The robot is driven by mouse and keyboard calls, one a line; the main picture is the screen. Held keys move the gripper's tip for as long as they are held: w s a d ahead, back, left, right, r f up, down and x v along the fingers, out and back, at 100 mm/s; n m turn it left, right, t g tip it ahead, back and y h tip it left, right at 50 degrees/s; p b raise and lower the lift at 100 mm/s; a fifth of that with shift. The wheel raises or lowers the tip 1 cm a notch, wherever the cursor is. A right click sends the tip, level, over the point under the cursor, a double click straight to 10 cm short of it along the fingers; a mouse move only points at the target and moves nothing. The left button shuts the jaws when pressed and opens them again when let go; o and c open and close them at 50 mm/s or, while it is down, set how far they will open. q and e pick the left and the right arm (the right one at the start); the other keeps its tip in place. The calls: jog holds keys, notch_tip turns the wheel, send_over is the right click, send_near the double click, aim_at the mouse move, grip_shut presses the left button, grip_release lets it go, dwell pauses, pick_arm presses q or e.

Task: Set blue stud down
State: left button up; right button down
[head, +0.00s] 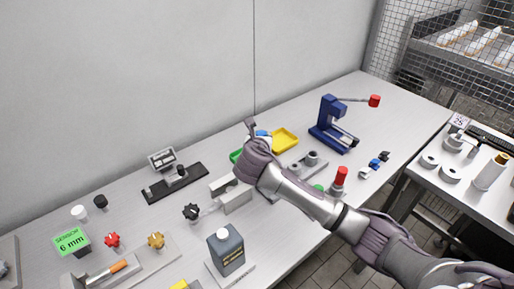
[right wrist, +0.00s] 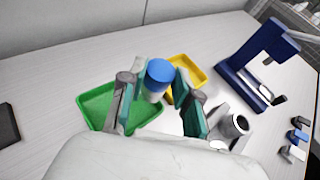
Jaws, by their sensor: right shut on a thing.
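The blue stud (right wrist: 160,75) has a blue cap and a pale lower part. It stands between the fingertips of my right gripper (right wrist: 159,98), which is shut on it. In the head view only a bit of blue (head: 263,133) shows beside my right gripper (head: 257,140). In the right wrist view a green tray (right wrist: 92,103) lies to the left of the stud and a yellow tray (right wrist: 200,72) lies behind it to the right. The stud's lower end is partly hidden, and I cannot tell its height above the table. My left gripper is not in view.
A blue press (head: 328,128) with a red-knobbed lever stands at the right. A red-topped cylinder (head: 340,178) stands near my right forearm. A dark bottle (head: 226,252) and a pale block (head: 236,200) are at the front. The table by the wall is clear behind the trays.

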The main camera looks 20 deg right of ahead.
jog(key=shift+w+a+f, duration=0.3)
jog(key=shift+w+f, duration=0.1)
jog(key=shift+w, duration=0.2)
jog(key=shift+w+a+f, duration=0.2)
jog(key=shift+w+f, duration=0.1)
jog(key=shift+f, duration=0.05)
notch_tip(320, 180, down, 4)
jog(key=shift+d+r, duration=0.1)
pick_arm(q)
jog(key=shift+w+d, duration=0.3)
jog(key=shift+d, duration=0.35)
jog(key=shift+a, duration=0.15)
pick_arm(e)
jog(key=c, duration=0.8)
grip_release()
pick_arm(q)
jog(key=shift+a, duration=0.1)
